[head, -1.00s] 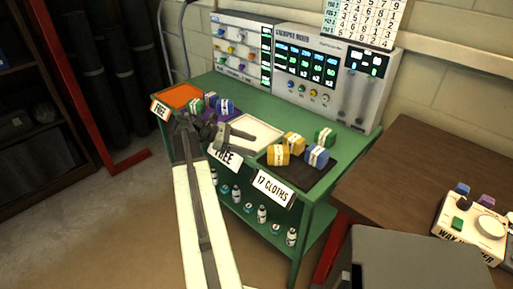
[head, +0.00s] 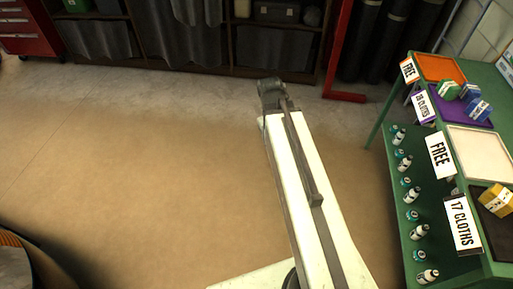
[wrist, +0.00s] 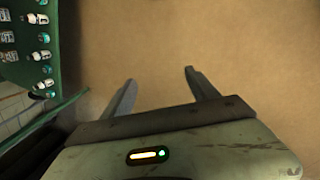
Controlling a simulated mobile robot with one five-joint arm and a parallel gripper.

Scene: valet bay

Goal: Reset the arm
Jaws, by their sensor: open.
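My gripper (wrist: 158,84) shows in the wrist view with its two fingers apart and nothing between them, over bare tan floor. In the head view my pale arm reaches up from the lower right, over open floor left of the green bench. The fingers cannot be made out in the head view; only the dark wrist end shows.
The green bench (head: 404,252) stands at the right with an orange tray (head: 442,68), a purple tray (head: 452,107) with cloth bundles, an empty white tray (head: 478,150) and bottles below. Dark shelving (head: 180,40) and a red cabinet (head: 28,32) stand behind. A round object (head: 22,262) is lower left.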

